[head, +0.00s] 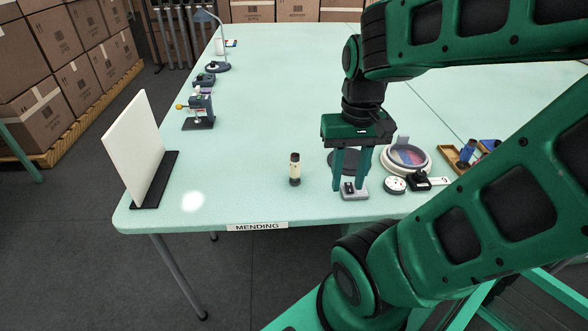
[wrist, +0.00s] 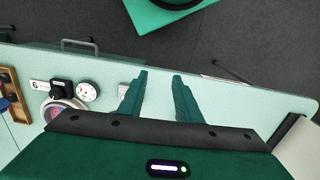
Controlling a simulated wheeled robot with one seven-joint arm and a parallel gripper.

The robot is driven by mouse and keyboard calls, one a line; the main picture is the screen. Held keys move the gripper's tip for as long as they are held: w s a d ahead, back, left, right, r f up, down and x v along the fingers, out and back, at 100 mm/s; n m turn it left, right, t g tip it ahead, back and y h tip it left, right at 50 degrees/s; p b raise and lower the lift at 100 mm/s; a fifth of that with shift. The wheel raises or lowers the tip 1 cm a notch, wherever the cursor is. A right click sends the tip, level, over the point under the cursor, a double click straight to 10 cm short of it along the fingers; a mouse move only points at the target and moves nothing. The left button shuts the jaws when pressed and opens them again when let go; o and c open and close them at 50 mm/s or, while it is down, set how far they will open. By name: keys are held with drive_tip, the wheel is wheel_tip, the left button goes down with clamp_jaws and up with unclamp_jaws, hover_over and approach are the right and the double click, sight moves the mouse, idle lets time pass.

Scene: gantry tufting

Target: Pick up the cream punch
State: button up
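The cream punch looks to be the small upright cream cylinder with a dark top and dark base (head: 294,169), standing alone on the pale green table in the head view. I cannot make it out in the wrist view. My gripper (head: 349,187) points down to the right of it, apart from it. Its two green fingers are spread with a gap between them, also seen in the wrist view (wrist: 160,74). A small grey block with a dark top (head: 354,192) shows at the fingertips; I cannot tell whether they touch it. Nothing is visibly held.
Right of my gripper are a round white dial (head: 395,185), a black device with a tag (head: 419,181), a round dish (head: 407,159) and a wooden tray (head: 467,163). A white panel (head: 136,148) stands at left. Table around the cream cylinder is clear leftward.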

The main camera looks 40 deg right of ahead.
drive_tip(key=o, duration=0.4)
drive_tip(key=shift+s+r, duration=0.15)
drive_tip(key=shift+s, duration=0.1)
drive_tip(key=m, duration=0.3)
approach(294, 167)
drive_tip(key=shift+w+d+f, duration=0.25)
drive_tip(key=shift+d+f, duration=0.1)
drive_tip(key=shift+d, duration=0.1)
drive_tip(key=shift+w+f, duration=0.25)
drive_tip(key=shift+f, duration=0.1)
drive_tip(key=shift+w+d+f, duration=0.1)
drive_tip(key=shift+f, duration=2.45)
drive_tip(key=shift+w+d+f, duration=0.1)
drive_tip(key=shift+f, duration=2.5)
